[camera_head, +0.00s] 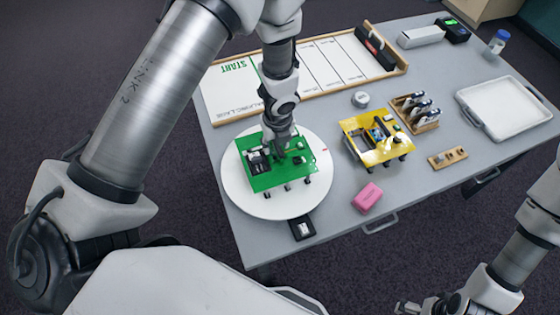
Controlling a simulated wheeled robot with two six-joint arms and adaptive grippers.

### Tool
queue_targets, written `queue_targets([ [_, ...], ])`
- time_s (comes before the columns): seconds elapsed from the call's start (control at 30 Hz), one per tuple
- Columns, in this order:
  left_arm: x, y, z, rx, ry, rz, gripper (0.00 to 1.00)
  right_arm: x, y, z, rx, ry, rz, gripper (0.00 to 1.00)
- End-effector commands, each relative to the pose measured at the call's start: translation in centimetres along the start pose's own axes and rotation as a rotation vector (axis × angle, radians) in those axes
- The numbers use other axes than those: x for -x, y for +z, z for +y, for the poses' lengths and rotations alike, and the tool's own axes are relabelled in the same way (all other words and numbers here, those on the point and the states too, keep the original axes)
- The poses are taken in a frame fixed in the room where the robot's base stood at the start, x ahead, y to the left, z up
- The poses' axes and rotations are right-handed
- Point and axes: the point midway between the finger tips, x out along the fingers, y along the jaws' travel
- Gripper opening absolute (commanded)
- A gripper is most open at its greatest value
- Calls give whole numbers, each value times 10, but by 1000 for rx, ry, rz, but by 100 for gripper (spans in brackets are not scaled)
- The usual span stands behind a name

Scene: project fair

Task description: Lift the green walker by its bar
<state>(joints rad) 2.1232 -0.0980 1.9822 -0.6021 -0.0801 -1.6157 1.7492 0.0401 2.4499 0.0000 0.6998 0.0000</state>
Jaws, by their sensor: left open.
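The green walker (262,178) is a flat green board with dark parts on top and short legs below. It stands on a round white disc (240,204) at the table's left end. My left gripper (278,153) points down over the walker's middle and is open. Its fingers are small here and hide the bar, so I cannot tell whether they are around it or touching it. My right gripper (424,307) is low at the bottom edge, clear of the table, partly cut off; its jaws are unclear.
A yellow walker (372,140) stands right of the disc, with a pink block (367,197) in front. Behind lies a white lane board (325,68) marked START. A wooden rack (424,122), a small wooden block (447,158) and a white tray (503,106) are farther right.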

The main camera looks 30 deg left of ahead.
Motion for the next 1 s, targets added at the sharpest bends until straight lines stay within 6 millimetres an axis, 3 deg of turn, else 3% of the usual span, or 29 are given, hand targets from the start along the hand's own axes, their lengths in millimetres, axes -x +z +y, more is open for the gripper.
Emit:
queue_targets([
  [0.03,-12,-1,0,0,0,0,44,-11,0,0,0,0,1,100],
  [0.27,-10,0,0,1,0,0,44,-8,0,0,0,0,1,100],
  [0.33,-10,0,0,1,0,0,26,-8,0,0,0,0,1,100],
  [0.4,-10,0,0,1,0,0,1,-8,0,0,0,0,1,100],
  [0.77,-9,0,0,1,-1,0,0,-7,0,0,0,0,1,100],
  [0.87,1,2,0,1,-1,0,0,2,0,0,0,0,1,100],
  [1.0,33,6,-1,2,-1,-1,0,29,0,0,0,0,1,100],
])
